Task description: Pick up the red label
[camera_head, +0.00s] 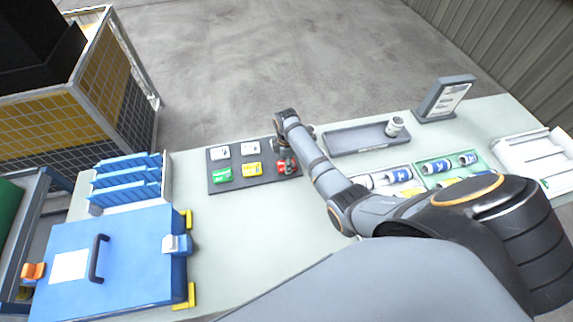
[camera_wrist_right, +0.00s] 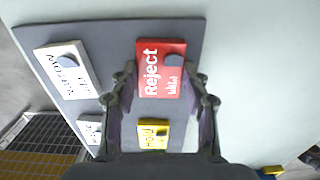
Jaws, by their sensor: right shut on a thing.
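The red label (camera_head: 287,167) lies at the right end of a dark grey mat (camera_head: 235,185) on the table. In the right wrist view, the red label (camera_wrist_right: 163,68) reads "Reject" and has a small grey knob. My right gripper (camera_wrist_right: 160,85) has a finger on each side of the red label and is shut on it. In the head view, my right gripper (camera_head: 285,155) is over the label and partly covers it. I cannot tell whether the label is clear of the mat. My left gripper is not in view.
A yellow label (camera_head: 251,169), a green label (camera_head: 222,175) and two white labels (camera_head: 220,153) share the mat. A blue case (camera_head: 110,265) stands at left. A grey tray (camera_head: 355,138) lies behind my right arm. Bare table lies in front of the mat.

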